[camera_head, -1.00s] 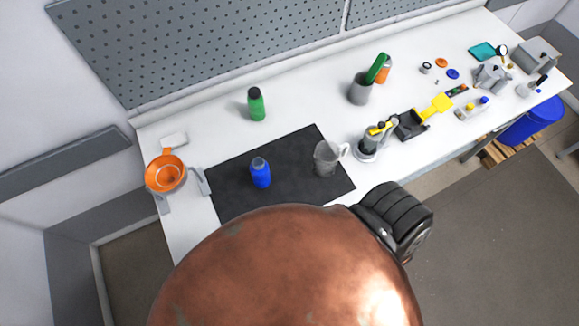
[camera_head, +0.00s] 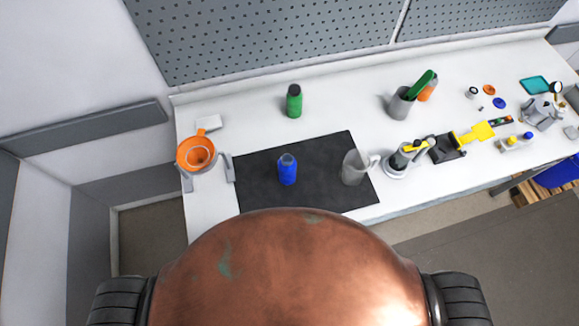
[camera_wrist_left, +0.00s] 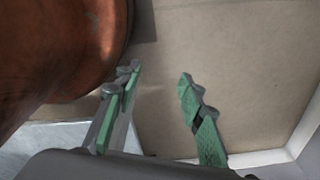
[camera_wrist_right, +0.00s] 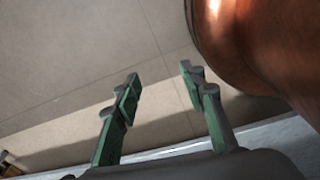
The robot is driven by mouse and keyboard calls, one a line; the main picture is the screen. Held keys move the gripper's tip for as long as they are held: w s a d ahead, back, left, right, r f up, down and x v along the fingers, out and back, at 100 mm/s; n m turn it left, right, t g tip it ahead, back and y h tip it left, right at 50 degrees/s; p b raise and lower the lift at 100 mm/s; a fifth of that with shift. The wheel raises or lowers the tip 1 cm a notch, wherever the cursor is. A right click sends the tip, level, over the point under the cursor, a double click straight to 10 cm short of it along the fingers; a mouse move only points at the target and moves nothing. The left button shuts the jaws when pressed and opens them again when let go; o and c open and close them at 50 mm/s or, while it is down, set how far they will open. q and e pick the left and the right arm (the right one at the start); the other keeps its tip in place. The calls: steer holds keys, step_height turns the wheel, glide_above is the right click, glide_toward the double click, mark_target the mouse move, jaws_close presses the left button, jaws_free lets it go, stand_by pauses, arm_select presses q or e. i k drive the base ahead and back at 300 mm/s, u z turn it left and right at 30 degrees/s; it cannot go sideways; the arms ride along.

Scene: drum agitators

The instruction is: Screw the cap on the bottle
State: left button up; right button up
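A blue bottle (camera_head: 287,170) stands upright on the black mat (camera_head: 325,195) on the white bench, a little left of the mat's middle. Its upper part looks clear or greyish, and whether a cap is on it is too small to tell. A green bottle (camera_head: 294,101) with a dark top stands upright behind the mat. I cannot make out a separate loose cap for certain. My left gripper (camera_wrist_left: 158,76) is open and empty above the floor, beside my copper body. My right gripper (camera_wrist_right: 159,76) is open and empty above the floor too. Neither gripper shows in the head view.
A grey mug (camera_head: 354,168) stands on the mat's right part. An orange funnel (camera_head: 195,153) is in a holder at the bench's left end. A grey cup (camera_head: 401,103) and a grey-and-yellow device (camera_head: 407,155) stand right of the mat. Small orange and blue discs (camera_head: 499,103) lie farther right.

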mark_target(287, 165)
steer(key=u, duration=1.6)
steer(key=k, duration=0.7)
steer(key=z, duration=0.6)
